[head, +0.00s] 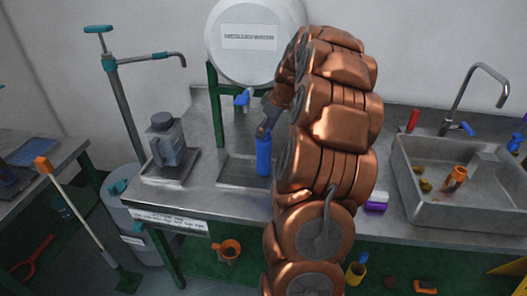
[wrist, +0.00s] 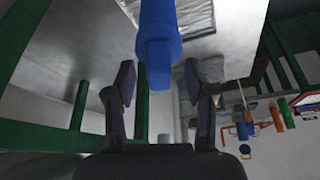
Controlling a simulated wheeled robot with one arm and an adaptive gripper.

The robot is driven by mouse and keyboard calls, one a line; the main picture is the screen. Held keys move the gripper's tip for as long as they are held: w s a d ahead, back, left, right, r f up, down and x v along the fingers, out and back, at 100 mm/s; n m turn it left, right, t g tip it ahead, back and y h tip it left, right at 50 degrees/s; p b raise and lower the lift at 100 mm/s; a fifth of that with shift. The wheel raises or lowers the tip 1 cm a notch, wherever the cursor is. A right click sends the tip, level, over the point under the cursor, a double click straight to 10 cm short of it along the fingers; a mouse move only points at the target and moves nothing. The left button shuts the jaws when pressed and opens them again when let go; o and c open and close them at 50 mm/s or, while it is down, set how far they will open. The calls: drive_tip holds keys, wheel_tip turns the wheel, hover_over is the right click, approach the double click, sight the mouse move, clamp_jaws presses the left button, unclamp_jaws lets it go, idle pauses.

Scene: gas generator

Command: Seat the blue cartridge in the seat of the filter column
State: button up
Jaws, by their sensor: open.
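The blue cartridge (head: 263,155) is upright at the dark drip tray (head: 232,174) under the water tank; I cannot tell whether it rests on the tray. My gripper (head: 266,127) is at its top end. In the wrist view the blue cartridge (wrist: 158,35) comes in from the top edge, and its near end lies between the two spread fingers of my gripper (wrist: 160,85). Gaps show on both sides, so the fingers are open and not clamped on it. I cannot make out the filter column or its seat; my arm hides part of the bench.
A white distilled water tank (head: 252,60) with a blue tap (head: 242,100) stands on a green frame close to my gripper. A grey jug (head: 166,140) stands left. A steel sink (head: 460,190) is at right. A teal-handled pump (head: 120,85) stands beside the bench.

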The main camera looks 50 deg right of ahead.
drive_tip(key=shift+x, duration=0.95)
drive_tip(key=shift+c, duration=0.4)
clamp_jaws()
